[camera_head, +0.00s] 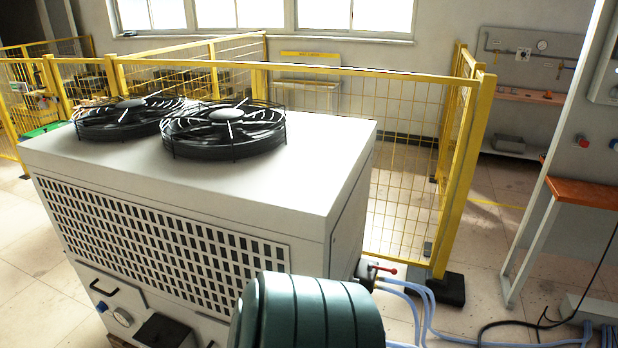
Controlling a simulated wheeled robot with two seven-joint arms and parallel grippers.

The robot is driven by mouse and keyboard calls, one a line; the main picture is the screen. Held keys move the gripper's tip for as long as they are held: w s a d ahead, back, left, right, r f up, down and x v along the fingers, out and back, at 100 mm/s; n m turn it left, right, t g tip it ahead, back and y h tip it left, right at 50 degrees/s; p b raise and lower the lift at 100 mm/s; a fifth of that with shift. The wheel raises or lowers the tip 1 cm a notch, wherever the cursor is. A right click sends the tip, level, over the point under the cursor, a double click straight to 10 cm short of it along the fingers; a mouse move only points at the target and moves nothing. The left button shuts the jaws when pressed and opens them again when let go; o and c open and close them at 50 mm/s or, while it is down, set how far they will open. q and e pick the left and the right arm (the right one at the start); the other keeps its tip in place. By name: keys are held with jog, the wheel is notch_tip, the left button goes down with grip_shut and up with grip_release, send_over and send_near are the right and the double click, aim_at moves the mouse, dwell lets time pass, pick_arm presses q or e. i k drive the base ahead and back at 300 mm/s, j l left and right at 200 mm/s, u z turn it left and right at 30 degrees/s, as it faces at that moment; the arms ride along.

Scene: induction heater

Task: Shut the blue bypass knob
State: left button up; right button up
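A small blue knob (101,307) shows low on the front of a large white chiller unit (285,185), at the lower left of the head view. It sits just left of a round gauge (122,317) and below a black handle (103,288). It is too small to tell whether it is open or shut. A second blue round part (614,145) shows on the grey cabinet at the right edge; I cannot tell what it is. Neither of my grippers is in view.
A dark green ribbed tank (300,312) stands in front of the chiller. A red-handled valve (384,270) and light blue hoses (425,305) are at the chiller's right side. Yellow fencing (460,180) stands behind. Clear floor lies at the far left.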

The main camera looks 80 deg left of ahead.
aim_at(102, 306)
jog(key=u, duration=3.2)
